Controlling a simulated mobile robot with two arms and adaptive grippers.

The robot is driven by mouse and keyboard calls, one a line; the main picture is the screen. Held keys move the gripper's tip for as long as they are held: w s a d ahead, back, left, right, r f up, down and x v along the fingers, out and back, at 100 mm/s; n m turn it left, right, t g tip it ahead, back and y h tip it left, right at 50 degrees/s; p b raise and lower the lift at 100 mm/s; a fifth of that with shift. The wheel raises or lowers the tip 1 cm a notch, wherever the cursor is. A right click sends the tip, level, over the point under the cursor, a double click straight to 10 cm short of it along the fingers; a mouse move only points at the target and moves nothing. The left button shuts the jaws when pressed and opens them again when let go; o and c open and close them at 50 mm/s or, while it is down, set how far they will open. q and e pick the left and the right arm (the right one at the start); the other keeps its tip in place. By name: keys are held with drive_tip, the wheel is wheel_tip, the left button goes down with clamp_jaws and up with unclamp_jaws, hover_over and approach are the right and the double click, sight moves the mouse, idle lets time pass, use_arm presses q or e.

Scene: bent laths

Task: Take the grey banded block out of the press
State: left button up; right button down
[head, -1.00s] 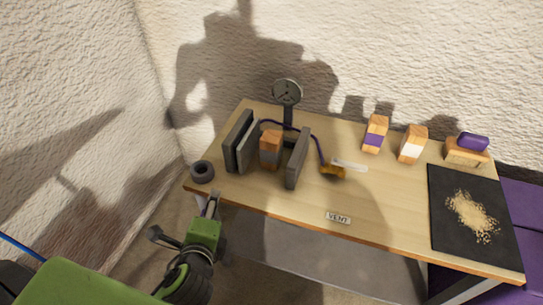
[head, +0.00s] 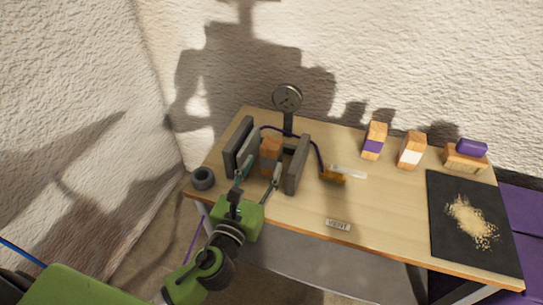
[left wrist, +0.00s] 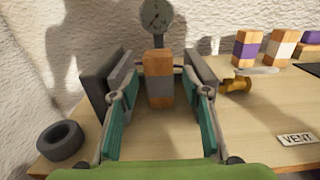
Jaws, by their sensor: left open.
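The grey banded block (head: 270,152) is orange wood with a grey band around its middle. It stands upright between the dark plates of the press (head: 298,165), with a gap to the right plate. In the left wrist view the block (left wrist: 158,88) stands straight ahead, between the fingers. My left gripper (head: 257,177) is open in front of the block, one finger towards each side. The fingers reach in towards the gap between the plates; I cannot tell whether they touch anything. My right gripper is not in view.
A gauge (head: 287,98) rises behind the press. A dark ring (head: 203,178) lies at the left edge. A brass valve (head: 334,175) with a pale handle and a VENT label (head: 338,225) are to the right. Purple-banded (head: 374,141) and white-banded (head: 411,150) blocks stand farther right.

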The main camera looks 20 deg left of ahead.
sight(268, 153)
use_arm(q)
drive_tip(key=shift+w, duration=0.55)
drive_tip(key=w, duration=0.5)
drive_tip(key=shift+c, duration=0.4)
drive_tip(key=c, duration=0.9)
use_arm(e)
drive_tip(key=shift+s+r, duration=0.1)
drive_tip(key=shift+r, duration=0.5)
